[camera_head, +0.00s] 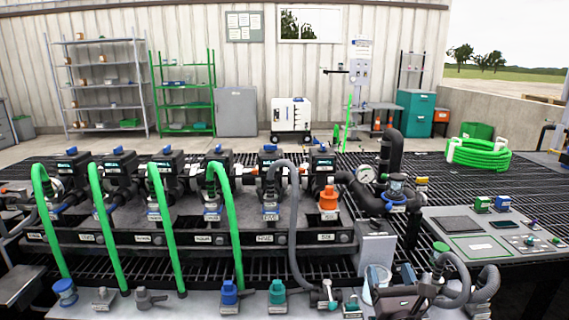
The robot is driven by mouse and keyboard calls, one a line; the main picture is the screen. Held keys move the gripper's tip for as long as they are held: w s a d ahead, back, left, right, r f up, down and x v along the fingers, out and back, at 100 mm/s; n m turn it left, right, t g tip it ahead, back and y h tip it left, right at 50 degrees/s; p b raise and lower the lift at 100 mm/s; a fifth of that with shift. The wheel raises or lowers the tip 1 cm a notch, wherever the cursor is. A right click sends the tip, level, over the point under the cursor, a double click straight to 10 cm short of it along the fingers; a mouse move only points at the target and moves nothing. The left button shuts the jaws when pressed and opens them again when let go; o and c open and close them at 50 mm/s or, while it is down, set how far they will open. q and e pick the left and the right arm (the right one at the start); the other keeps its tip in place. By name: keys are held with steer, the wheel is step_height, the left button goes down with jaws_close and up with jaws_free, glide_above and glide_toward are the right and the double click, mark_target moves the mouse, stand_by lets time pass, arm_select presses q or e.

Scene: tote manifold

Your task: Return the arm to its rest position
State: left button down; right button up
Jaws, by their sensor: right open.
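My right gripper (408,290) shows small and dark at the bottom right, by the front edge of the bench. It is open, and I see nothing held between its fingers. A pale clear container (377,281) stands just left of it, and grey curved hose pieces (457,268) are close on its right. Whether the gripper touches any of these I cannot tell. My left gripper is not in view.
Green hoses (166,230) and a grey hose (292,230) arch from the manifold to the front bench. Loose fittings (229,293) stand along that bench. An orange fitting (329,200) sits on the manifold. A panel (480,235) lies at right.

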steer(key=s+d+f+m+g+h+p, duration=0.1)
steer(key=s+d+f+m+g+p, duration=0.15)
steer(key=s+m, duration=0.4)
steer(key=s+d+f+m+g+p, duration=0.1)
steer(key=s+f+m+g+p, duration=0.15)
steer(key=s+m, duration=0.45)
steer(key=s+d+f+m+g+h+p, duration=0.1)
steer(key=s+f+m+g+p, duration=0.15)
steer(key=s+m, duration=0.45)
arm_select(q)
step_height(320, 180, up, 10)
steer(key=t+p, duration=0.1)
steer(key=p, duration=0.3)
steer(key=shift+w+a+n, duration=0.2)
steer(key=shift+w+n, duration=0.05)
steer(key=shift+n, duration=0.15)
arm_select(e)
steer(key=s+f+m+g+y, duration=0.1)
steer(key=s+m+g, duration=0.2)
steer(key=s+m, duration=1.1)
steer(key=s, duration=0.9)
steer(key=shift+s+a+f+m+y, duration=0.25)
steer(key=shift+a+f+m+y, duration=0.05)
steer(key=shift+a+m, duration=0.1)
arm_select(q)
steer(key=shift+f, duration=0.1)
arm_select(e)
steer(key=shift+g, duration=0.25)
